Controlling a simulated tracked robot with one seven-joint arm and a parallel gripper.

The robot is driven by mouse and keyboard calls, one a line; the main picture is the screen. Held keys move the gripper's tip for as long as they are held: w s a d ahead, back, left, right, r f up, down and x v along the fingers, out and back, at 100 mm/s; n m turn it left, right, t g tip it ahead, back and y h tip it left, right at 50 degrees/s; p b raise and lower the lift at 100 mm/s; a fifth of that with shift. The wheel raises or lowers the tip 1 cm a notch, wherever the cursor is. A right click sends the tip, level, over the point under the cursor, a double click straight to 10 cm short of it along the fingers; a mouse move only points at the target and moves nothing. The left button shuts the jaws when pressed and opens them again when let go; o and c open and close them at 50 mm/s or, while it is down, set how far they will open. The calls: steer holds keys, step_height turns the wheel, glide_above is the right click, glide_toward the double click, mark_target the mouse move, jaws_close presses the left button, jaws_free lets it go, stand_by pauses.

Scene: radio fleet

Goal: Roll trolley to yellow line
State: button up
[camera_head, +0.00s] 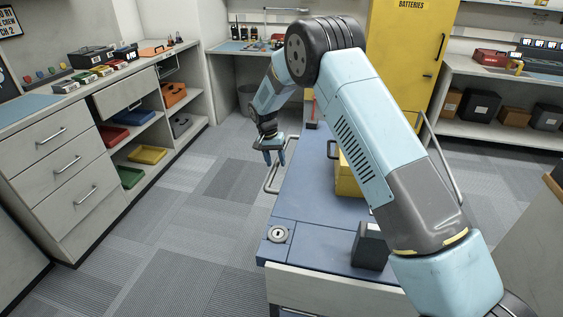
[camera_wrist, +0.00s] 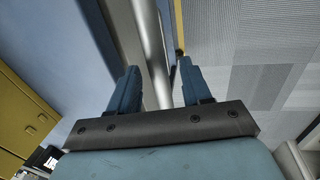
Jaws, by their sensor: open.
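A blue-topped trolley (camera_head: 300,225) with a pale side stands just in front of me, partly hidden by my arm. A bent metal handle (camera_head: 270,180) sticks out from its left side. My gripper (camera_head: 274,158) points down at this handle. In the wrist view the metal bar (camera_wrist: 150,45) runs between the two blue fingers of my open gripper (camera_wrist: 153,78), with gaps showing beside it. I cannot tell whether a finger touches it. A thin yellow strip (camera_wrist: 179,25) shows beyond the right finger; I cannot tell whether it is the yellow line.
A yellow case (camera_head: 347,178) and a dark block (camera_head: 369,246) sit on the trolley. A drawer bench (camera_head: 75,170) runs along the left, a yellow batteries cabinet (camera_head: 405,60) stands behind, and shelves (camera_head: 500,130) are at right. Carpet floor (camera_head: 190,220) is clear between bench and trolley.

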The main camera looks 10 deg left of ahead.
step_height(320, 180, up, 13)
steer(key=a, duration=0.2)
steer(key=shift+w+a+r, duration=0.2)
steer(key=shift+a, duration=0.1)
